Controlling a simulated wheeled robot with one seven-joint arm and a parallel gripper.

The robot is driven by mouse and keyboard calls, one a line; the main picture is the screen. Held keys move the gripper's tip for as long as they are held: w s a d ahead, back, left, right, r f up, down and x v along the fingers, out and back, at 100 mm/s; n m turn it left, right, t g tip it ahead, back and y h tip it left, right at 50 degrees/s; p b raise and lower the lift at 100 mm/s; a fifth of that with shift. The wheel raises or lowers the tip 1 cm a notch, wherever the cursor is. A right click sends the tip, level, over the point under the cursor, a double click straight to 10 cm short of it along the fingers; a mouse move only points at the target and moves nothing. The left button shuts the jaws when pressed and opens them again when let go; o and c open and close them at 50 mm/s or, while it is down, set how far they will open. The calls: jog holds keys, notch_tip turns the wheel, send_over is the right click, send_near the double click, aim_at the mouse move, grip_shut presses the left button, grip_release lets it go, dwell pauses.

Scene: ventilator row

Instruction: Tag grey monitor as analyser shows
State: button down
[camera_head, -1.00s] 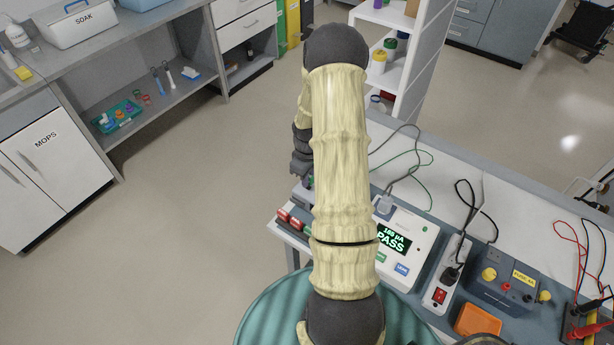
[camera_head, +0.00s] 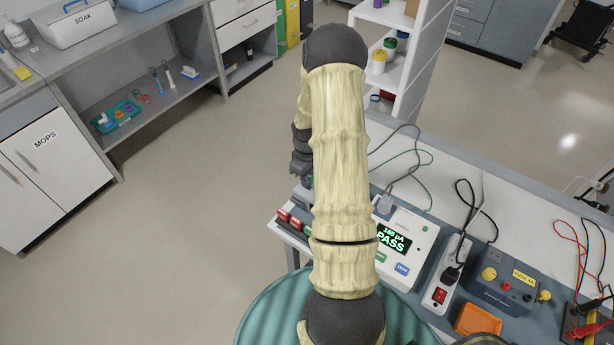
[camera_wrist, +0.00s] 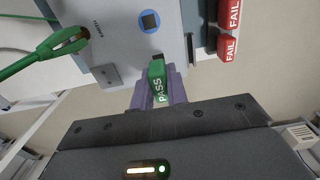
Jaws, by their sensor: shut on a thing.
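My gripper (camera_wrist: 158,92) is shut on a green PASS tag (camera_wrist: 157,83), held between its purple fingers in the wrist view. The tag's far end is at the edge of a pale grey casing (camera_wrist: 118,35), which looks like the grey monitor; I cannot tell whether they touch. The casing has a blue disc with a dark square (camera_wrist: 150,21). In the head view the analyser (camera_head: 407,244) has a lit screen (camera_head: 393,238) reading 185 µA PASS. My arm hides most of the gripper and the monitor there.
Red FAIL tags (camera_wrist: 228,48) stand right of the casing in the wrist view. A green clip (camera_wrist: 52,48) on a cable is at left. Floor at left is clear.

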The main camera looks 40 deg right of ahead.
jog(key=shift+f+b, duration=0.45)
jog(key=shift+f, duration=0.35)
dwell(0.5)
jog(key=c, duration=1.3)
grip_release()
notch_tip(320, 180, up, 17)
jog(key=b, duration=0.1)
jog(key=shift+r+b, duration=0.2)
jog(key=shift+b, duration=0.1)
